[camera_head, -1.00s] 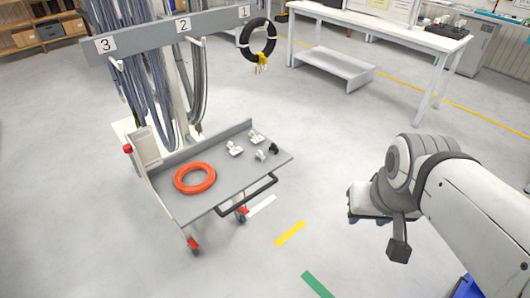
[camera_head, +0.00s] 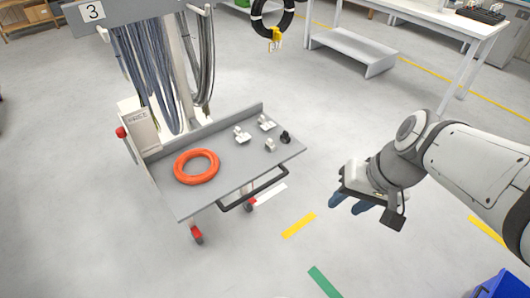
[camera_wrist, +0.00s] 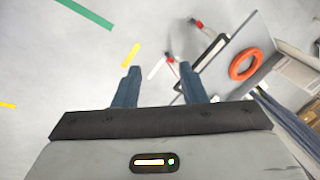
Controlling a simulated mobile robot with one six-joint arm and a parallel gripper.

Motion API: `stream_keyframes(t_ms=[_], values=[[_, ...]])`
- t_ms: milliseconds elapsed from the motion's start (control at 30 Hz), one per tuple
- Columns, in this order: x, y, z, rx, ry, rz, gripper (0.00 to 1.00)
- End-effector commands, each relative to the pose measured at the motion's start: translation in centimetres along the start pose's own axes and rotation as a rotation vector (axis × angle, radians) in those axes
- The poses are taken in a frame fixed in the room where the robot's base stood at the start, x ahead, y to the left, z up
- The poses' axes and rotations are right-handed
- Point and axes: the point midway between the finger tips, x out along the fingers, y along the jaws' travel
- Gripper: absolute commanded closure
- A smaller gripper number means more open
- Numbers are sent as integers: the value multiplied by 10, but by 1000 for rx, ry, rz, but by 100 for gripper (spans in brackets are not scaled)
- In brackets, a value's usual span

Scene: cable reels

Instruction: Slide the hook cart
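The hook cart has a grey shelf (camera_head: 215,198) with a black bar handle (camera_head: 252,190) along its front edge and red-hubbed casters. Its post and the top board with label 3 (camera_head: 92,12) rise behind the shelf, with grey-blue cables (camera_head: 150,75) hanging from the hooks. My gripper (camera_head: 353,203) is to the right of the handle, apart from it, over bare floor. In the wrist view its two blue fingers (camera_wrist: 158,88) are spread with nothing between them. The handle shows beyond the right finger, beside the shelf (camera_wrist: 262,38).
An orange ring (camera_head: 197,166) and several small fittings lie on the shelf. White, yellow (camera_head: 298,225) and green (camera_head: 323,281) strips mark the floor. A black coil (camera_head: 272,18) hangs at the top. A white table (camera_head: 420,18) stands back right; a blue bin (camera_head: 500,286) is bottom right. Floor between is clear.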

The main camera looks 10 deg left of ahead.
Motion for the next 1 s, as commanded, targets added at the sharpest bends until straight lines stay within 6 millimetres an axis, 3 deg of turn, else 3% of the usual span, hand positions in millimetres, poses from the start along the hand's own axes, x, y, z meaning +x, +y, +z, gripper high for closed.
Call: stream_keyframes(t_ms=[33,100,300,500,700,867,1000], values=[[50,-6,0,10,-56,-94,62],[87,-24,-6,23,-105,-233,62],[182,-69,-39,106,-149,-610,62],[269,-86,-92,240,-52,-899,62],[326,-80,-134,351,85,-1029,62],[341,-77,-149,386,141,-1057,62],[347,-89,-155,389,148,-1061,62]])
